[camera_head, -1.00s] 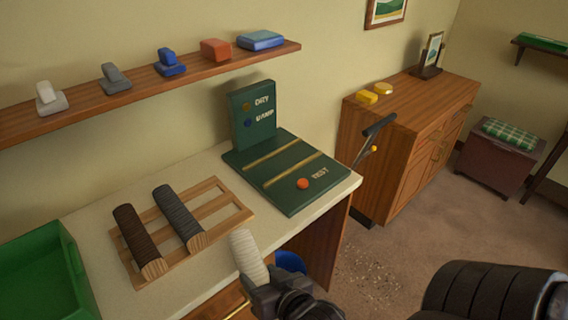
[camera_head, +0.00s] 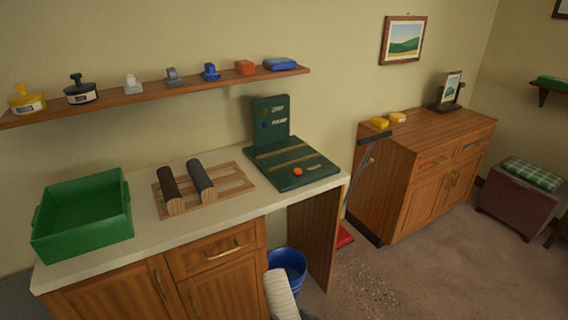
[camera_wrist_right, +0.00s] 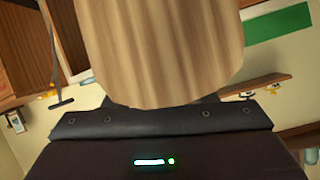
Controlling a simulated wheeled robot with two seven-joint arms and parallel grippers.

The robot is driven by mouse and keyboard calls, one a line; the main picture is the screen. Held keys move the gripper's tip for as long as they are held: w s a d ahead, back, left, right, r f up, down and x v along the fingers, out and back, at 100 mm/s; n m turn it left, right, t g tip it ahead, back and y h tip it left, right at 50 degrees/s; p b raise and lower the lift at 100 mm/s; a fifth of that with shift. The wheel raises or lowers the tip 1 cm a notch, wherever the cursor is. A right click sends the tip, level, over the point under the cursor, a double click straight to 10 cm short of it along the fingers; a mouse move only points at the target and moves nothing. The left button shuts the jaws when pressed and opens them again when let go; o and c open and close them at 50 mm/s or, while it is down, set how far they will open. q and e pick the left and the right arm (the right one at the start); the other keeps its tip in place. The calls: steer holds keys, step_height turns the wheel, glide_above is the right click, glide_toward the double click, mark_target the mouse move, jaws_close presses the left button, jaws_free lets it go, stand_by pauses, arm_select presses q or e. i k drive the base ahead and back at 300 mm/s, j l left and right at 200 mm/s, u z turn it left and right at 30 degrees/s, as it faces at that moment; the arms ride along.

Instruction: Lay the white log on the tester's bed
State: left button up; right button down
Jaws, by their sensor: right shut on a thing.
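The white log (camera_head: 281,295) shows at the bottom of the head view, in front of the counter and below its top, near the blue bucket. My right gripper (camera_wrist_right: 163,101) is shut on it; in the head view the gripper is almost wholly cut off by the lower edge. In the right wrist view the log (camera_wrist_right: 165,45) shows large and tan, covering much of the fingers. The dark green tester (camera_head: 294,165) stands at the counter's right end, with an upright lettered panel, two yellowish strips and an orange button. Its flat bed is empty. My left gripper is not in view.
A wooden rack (camera_head: 233,180) holds a brown log (camera_head: 170,190) and a grey log (camera_head: 201,181), left of the tester. A green bin (camera_head: 85,238) stands further left. A blue bucket (camera_head: 288,265) is below the counter. A shelf (camera_head: 150,96) with small items hangs above.

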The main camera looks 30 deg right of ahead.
mark_target(289, 157)
steer(key=u, duration=0.4)
steer(key=l+u, duration=0.15)
steer(key=u, duration=0.6)
steer(key=k+u, duration=0.1)
steer(key=u, duration=0.25)
steer(key=k+l, duration=0.1)
steer(key=l, duration=0.25)
steer(key=k+l, duration=0.15)
steer(key=l, duration=0.25)
steer(key=k+l, duration=0.1)
steer(key=l, duration=0.25)
steer(key=k+l, duration=0.1)
steer(key=l, duration=0.3)
steer(key=k+l, duration=0.1)
steer(key=l, duration=0.25)
steer(key=k+l, duration=0.15)
steer(key=l, duration=0.25)
steer(key=k+l, duration=0.1)
steer(key=l, duration=0.25)
steer(key=u, duration=0.05)
